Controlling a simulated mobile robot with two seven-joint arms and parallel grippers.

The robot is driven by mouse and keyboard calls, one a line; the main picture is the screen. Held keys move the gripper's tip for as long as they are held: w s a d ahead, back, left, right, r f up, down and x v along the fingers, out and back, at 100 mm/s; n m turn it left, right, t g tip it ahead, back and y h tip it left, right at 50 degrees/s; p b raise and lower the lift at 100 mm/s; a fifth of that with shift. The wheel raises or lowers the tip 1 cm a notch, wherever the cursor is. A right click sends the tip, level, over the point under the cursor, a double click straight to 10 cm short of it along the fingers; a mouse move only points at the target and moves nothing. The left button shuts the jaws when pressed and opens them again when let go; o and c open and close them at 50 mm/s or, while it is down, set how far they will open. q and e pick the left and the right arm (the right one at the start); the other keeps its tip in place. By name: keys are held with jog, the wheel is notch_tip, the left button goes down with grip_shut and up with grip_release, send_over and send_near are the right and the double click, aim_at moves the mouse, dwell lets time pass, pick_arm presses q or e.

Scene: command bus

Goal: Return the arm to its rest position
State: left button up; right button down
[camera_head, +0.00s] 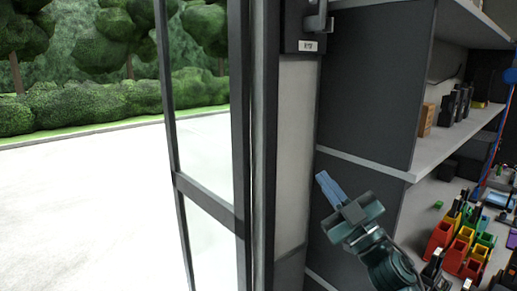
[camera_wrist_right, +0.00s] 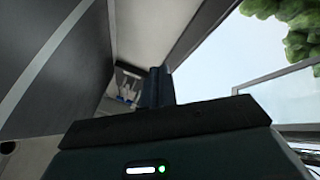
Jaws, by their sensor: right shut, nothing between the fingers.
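My right gripper (camera_head: 328,188) is in the lower right of the head view, its arm coming in from the lower right corner. Its blue-grey fingers are together, with nothing between them, and point up and to the left. It is in front of the dark side panel of the shelf unit (camera_head: 365,75) and appears apart from it; the exact gap cannot be told. In the right wrist view the dark fingers (camera_wrist_right: 156,86) are closed and point up and away. My left gripper is not in the head view.
An open glazed door (camera_head: 241,211) stands left of my gripper, with pavement (camera_head: 75,200) and hedges (camera_head: 90,103) outside. A handle (camera_head: 318,22) is above on the frame. Shelves on the right hold radios (camera_head: 457,104) and several coloured items (camera_head: 460,245) close to my arm.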

jog(key=s+d+f+m+g+h, duration=0.1)
jog(key=s+f+m+h, duration=0.2)
jog(key=f, duration=0.5)
jog(key=s+f+m+g+h, duration=0.1)
jog(key=s+f+m+h, duration=0.2)
jog(key=f, duration=0.6)
jog(key=s+d+f+m+g+h, duration=0.1)
jog(key=s+f+m+h, duration=0.25)
jog(key=f, duration=0.45)
jog(key=s+a+f+m+g, duration=0.1)
jog(key=s+f+g, duration=0.5)
jog(key=s+f, duration=0.9)
jog(key=s+h, duration=0.1)
jog(key=s, duration=0.1)
jog(key=shift+s+a+g, duration=0.25)
jog(key=shift+s+g, duration=0.1)
jog(key=shift+g, duration=0.05)
